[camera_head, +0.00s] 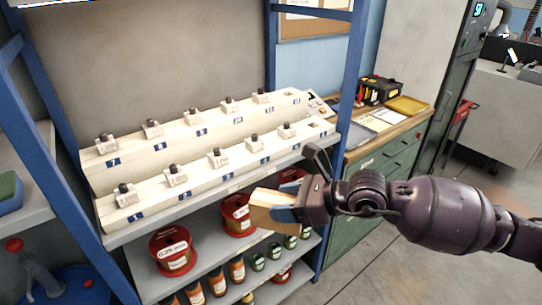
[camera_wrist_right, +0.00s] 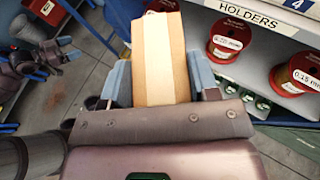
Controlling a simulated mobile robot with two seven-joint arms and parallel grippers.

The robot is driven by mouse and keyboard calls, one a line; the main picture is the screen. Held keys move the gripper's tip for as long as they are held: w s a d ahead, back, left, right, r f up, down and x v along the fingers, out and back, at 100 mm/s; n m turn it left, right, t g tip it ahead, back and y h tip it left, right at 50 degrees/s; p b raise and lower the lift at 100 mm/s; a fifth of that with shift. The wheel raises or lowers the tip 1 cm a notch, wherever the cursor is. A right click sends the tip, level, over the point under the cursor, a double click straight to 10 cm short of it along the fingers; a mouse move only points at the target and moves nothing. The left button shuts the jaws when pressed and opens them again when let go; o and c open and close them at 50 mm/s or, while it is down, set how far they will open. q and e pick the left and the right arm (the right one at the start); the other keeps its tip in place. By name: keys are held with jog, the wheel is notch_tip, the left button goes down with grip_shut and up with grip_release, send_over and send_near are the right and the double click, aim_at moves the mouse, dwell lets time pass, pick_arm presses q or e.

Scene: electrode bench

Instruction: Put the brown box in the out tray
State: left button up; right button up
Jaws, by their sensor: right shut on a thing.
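My right gripper (camera_head: 290,207) is shut on the brown box (camera_head: 268,218), a light tan block held in front of the lower shelf. In the right wrist view the box (camera_wrist_right: 160,60) sticks out from between the two grey-blue fingers of the gripper (camera_wrist_right: 160,85). A shallow yellow tray (camera_head: 408,105) lies on the wooden top of the green cabinet, at the back right; I cannot read a label on it.
The blue-framed shelf unit holds two stepped cream racks (camera_head: 215,165) of labelled holders. Red spools (camera_head: 172,252) and several small bottles stand below. A blue post (camera_head: 347,75) stands between shelf and cabinet. Papers (camera_head: 380,120) and a black-and-yellow toolbox (camera_head: 378,90) lie near the tray.

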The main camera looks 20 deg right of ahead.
jog(key=f, duration=0.4)
jog(key=d+f, duration=0.1)
jog(key=f, duration=0.1)
jog(key=shift+s+f, duration=0.2)
jog(key=shift+a+f+n+y, duration=0.15)
jog(key=shift+n+y, duration=0.15)
jog(key=shift+w+a+r, duration=0.2)
jog(key=shift+a, duration=0.05)
